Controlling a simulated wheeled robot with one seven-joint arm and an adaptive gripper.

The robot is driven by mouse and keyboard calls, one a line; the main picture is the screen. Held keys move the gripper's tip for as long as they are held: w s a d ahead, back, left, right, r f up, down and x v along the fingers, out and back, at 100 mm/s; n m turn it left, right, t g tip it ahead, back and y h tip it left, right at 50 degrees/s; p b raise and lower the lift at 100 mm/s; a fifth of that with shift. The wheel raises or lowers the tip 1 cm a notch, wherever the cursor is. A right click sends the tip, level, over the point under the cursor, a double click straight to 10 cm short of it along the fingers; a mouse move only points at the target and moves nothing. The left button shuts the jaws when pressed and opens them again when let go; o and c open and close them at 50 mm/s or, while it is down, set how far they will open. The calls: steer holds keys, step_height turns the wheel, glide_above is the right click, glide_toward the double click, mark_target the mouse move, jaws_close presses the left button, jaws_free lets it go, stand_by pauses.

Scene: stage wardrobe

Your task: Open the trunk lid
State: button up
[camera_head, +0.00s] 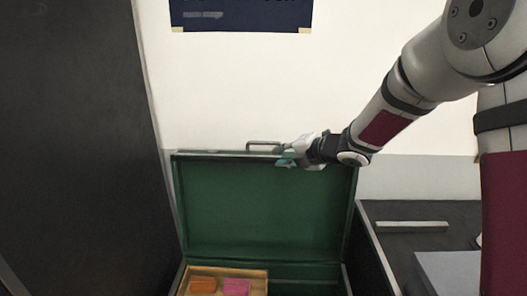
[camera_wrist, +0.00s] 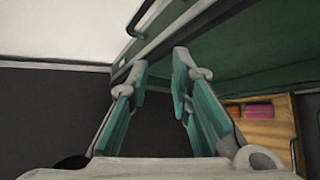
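The green trunk lid (camera_head: 262,205) stands raised and roughly upright in the head view, its green inner face toward the camera. A metal handle (camera_head: 264,144) sits on its top edge, and it also shows in the wrist view (camera_wrist: 140,18). My gripper (camera_head: 284,160) is at the lid's top edge, just right of the handle. In the wrist view my gripper's teal fingers (camera_wrist: 160,70) are apart, with the lid's edge close beyond the tips. I cannot tell whether a finger touches the lid. The trunk's lower body is partly cut off at the bottom of the head view.
Inside the trunk is a wooden tray (camera_head: 262,272) with an orange item (camera_head: 203,286) and a pink item (camera_head: 236,288). A dark panel (camera_head: 80,140) stands at left. A dark surface with a pale bar (camera_head: 412,224) is at right. A pale wall rises behind the lid.

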mark_target(266, 144)
steer(key=w+d+r+m+t+y+b, duration=0.2)
steer(key=d+m, duration=0.2)
steer(key=m, duration=0.2)
steer(key=x, duration=1.4)
steer(key=shift+s+a+f, duration=0.25)
steer(key=shift+s+f, duration=0.15)
jaws_close()
